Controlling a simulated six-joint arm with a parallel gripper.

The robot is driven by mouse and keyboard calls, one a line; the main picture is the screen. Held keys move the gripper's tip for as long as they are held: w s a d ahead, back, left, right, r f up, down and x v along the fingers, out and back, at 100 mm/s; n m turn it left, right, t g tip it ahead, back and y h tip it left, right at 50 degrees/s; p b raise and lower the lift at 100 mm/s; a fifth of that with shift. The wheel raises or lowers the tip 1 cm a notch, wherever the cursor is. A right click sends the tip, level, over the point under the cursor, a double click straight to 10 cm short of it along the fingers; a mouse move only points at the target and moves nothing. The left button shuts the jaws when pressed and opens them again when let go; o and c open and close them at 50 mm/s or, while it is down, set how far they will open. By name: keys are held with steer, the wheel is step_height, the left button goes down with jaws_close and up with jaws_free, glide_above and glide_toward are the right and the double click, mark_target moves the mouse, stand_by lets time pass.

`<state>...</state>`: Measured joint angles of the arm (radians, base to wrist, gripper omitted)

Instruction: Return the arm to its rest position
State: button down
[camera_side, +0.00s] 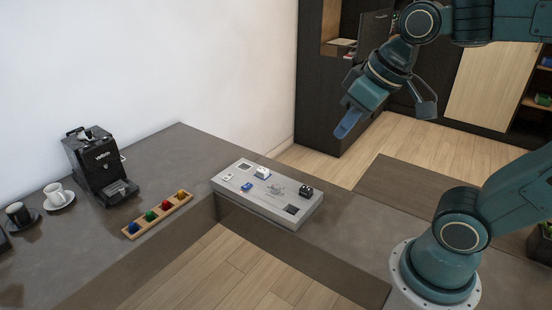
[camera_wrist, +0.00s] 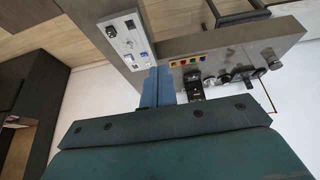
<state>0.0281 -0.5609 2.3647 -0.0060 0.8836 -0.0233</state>
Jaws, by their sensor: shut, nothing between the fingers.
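The gripper touches nothing.
A grey panel box (camera_side: 268,192) with small blue, white and black parts lies on the counter (camera_side: 190,235) below. A wooden rack (camera_side: 158,214) with coloured capsules, a black coffee machine (camera_side: 99,163) and cups (camera_side: 58,196) stand farther left. The air around my gripper is clear.

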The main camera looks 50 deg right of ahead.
steer(key=s, duration=0.1)
steer(key=s+f, duration=0.1)
steer(key=s, duration=0.3)
steer(key=shift+a+f, duration=0.25)
steer(key=shift+f, duration=0.15)
stand_by(0.6)
